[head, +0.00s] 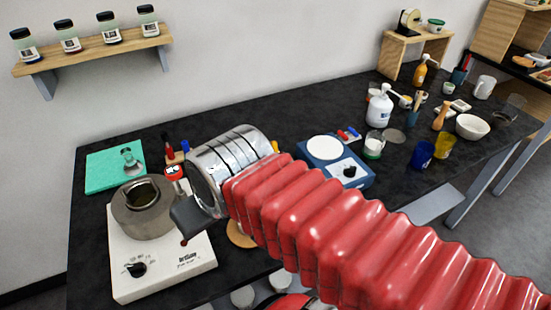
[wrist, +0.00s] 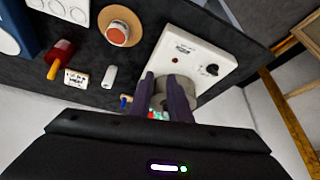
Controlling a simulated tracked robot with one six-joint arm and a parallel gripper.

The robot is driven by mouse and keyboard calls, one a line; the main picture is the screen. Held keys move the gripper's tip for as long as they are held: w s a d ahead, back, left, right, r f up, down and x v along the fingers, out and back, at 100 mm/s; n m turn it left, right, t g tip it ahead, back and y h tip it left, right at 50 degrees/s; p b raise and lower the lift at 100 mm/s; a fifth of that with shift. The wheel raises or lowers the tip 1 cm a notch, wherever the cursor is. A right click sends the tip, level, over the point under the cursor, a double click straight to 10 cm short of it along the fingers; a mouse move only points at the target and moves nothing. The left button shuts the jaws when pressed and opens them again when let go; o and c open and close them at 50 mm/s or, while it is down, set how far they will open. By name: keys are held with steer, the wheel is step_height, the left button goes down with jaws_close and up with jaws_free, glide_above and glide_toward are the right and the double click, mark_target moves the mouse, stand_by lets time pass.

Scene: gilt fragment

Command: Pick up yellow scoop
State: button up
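I cannot clearly make out a yellow scoop in either view. A small yellow piece (head: 275,147) shows behind my arm in the head view, too hidden to identify. My gripper (wrist: 161,88) shows in the wrist view as two dark fingers, apart, with no held object visible between them. In the head view its dark end (head: 190,215) is beside the grey metal pot (head: 143,210), which stands on a white hot plate (head: 190,262). My arm hides part of the bench.
The dark bench (head: 275,110) holds a blue-and-white balance (head: 335,165), a teal mat (head: 110,170) and, at right, several bottles and cups, including a yellow cup (head: 444,145). A wall shelf (head: 95,48) carries several jars. A red-topped container stands on a round wooden coaster (wrist: 131,17).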

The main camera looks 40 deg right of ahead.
steer(key=w+d+m, duration=0.1)
steer(key=w+d, duration=0.2)
steer(key=d, duration=0.7)
steer(key=w+d+r+m+h, duration=0.1)
steer(key=w+d, duration=0.2)
steer(key=d, duration=0.7)
steer(key=w+d+r+m+g, duration=0.1)
steer(key=w+d, duration=0.2)
steer(key=d, duration=0.7)
steer(key=shift+w, duration=0.15)
steer(key=x, duration=0.8)
steer(key=shift+f, duration=0.35)
